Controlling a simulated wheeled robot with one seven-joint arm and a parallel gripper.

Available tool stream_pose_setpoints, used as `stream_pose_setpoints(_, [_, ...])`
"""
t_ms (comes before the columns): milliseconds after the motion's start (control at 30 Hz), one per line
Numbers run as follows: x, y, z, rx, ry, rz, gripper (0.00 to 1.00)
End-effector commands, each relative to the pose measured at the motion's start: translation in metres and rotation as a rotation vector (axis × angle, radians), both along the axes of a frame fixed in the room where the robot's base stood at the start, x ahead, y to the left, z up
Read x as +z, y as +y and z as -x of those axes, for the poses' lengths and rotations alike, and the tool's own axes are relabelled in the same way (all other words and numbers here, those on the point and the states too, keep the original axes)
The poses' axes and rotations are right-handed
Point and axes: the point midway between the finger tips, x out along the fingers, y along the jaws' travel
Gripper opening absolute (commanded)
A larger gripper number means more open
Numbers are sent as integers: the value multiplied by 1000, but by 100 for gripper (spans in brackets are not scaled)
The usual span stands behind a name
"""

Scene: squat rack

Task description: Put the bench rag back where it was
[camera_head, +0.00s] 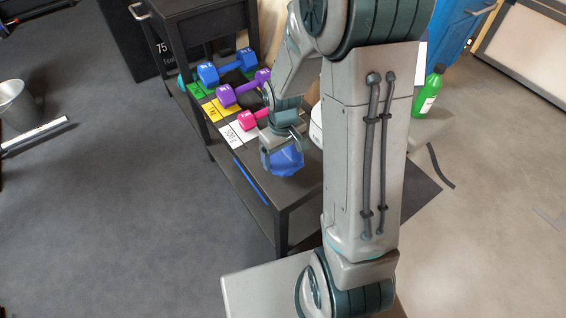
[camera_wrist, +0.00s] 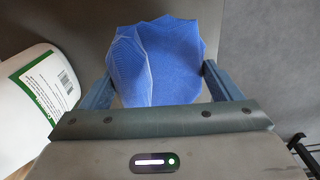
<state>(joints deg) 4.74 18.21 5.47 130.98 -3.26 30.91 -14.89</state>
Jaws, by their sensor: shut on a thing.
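The bench rag is a crumpled blue cloth (camera_head: 287,161). In the head view it hangs at my gripper (camera_head: 282,150), over the near end of the dark rack's upper shelf (camera_head: 283,190). In the wrist view the blue rag (camera_wrist: 158,62) fills the space between the two fingers of my gripper (camera_wrist: 158,85), which are shut on it. I cannot tell whether the rag's lower side touches the shelf. My arm hides part of the shelf to the right.
Blue (camera_head: 228,67), purple (camera_head: 243,88) and pink (camera_head: 253,119) dumbbells lie on colored labels farther along the shelf. A white labelled container (camera_wrist: 35,90) stands close left of my gripper. A green bottle (camera_head: 429,92) stands to the right. Open floor lies left.

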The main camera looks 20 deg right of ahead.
Motion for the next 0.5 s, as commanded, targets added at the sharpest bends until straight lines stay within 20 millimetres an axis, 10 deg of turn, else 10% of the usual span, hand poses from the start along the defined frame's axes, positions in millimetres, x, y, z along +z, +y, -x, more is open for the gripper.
stream_pose_setpoints(500, [-43, 0, -5, -2, -1, 0, 63])
